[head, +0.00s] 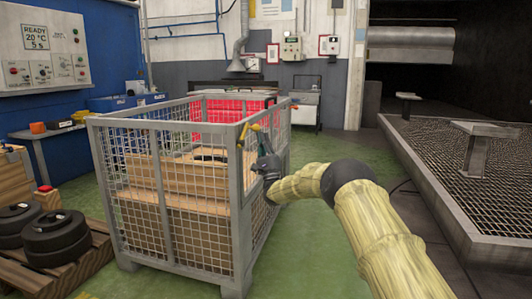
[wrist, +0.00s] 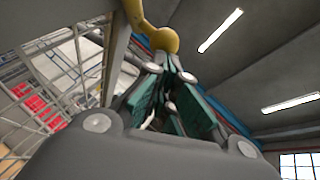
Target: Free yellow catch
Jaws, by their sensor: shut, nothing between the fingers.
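The yellow catch (head: 243,133) sits at the top of the mesh cage's (head: 165,124) right side, near the front corner post. In the wrist view, the yellow catch (wrist: 153,32) shows as a curved yellow piece just beyond my fingertips, beside a grey post. My gripper (head: 264,142) is outside the cage's right side, close to and slightly below the catch. It is shut and empty; its green-faced fingers (wrist: 173,65) point up toward the yellow piece. I cannot tell whether the fingertips touch it.
Wooden boxes (head: 200,182) lie inside the cage. A pallet with black discs (head: 55,235) stands at the left. A grated platform (head: 470,165) with metal pedestals is at the right.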

